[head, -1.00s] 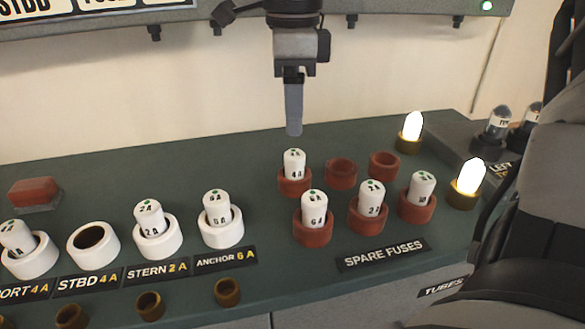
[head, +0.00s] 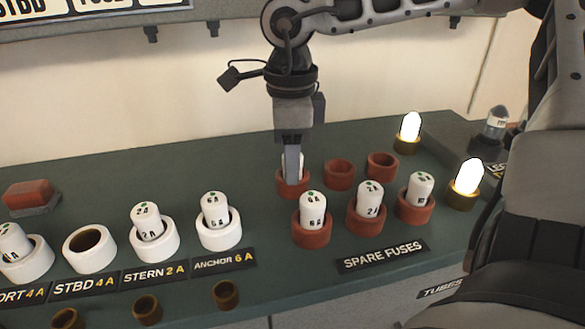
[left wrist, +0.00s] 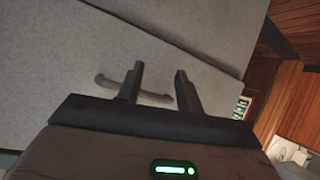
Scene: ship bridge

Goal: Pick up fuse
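A white fuse (head: 299,162) stands in the back-left red spare-fuse socket (head: 291,184); in the earlier head frame it reads 4A. My right gripper (head: 292,172) points straight down at it, and its finger covers most of the fuse. The head view sees the fingers edge-on, so whether they grip the fuse does not show. The white STBD 4A socket (head: 90,250) is empty. My left gripper (left wrist: 158,85) shows in the left wrist view with its fingers apart and nothing between them, before a grey panel surface.
Other spare fuses stand in the front red sockets, such as a 6A fuse (head: 312,209). Two back red sockets (head: 340,174) are empty. White sockets along the left hold fuses. Lit lamps (head: 466,178) stand at the right, and a red button (head: 30,195) at the left.

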